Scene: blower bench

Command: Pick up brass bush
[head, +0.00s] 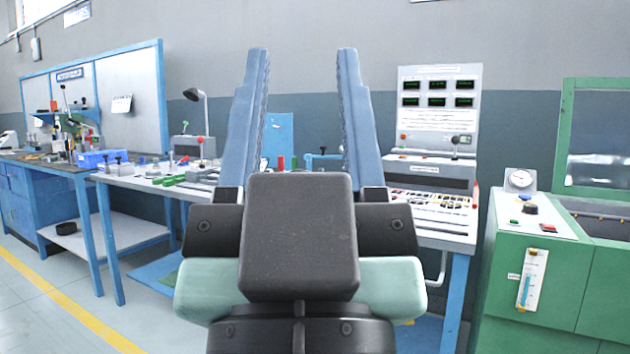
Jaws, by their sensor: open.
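My gripper (303,56) is in the middle of the head view, close to the camera. Its two blue-grey fingers point up and stand wide apart, with nothing between them near the tips. I cannot make out a brass bush in this view. Many small parts lie on the white-topped bench (130,179) behind the gripper, too small to tell apart. My gripper and wrist hide the middle of that bench.
A blue workbench (65,208) stands at the far left. A desk lamp (197,110) rises from the white-topped bench. A panel with displays (438,108) stands right of centre. A green machine (540,270) fills the right. Floor (40,310) is clear at lower left.

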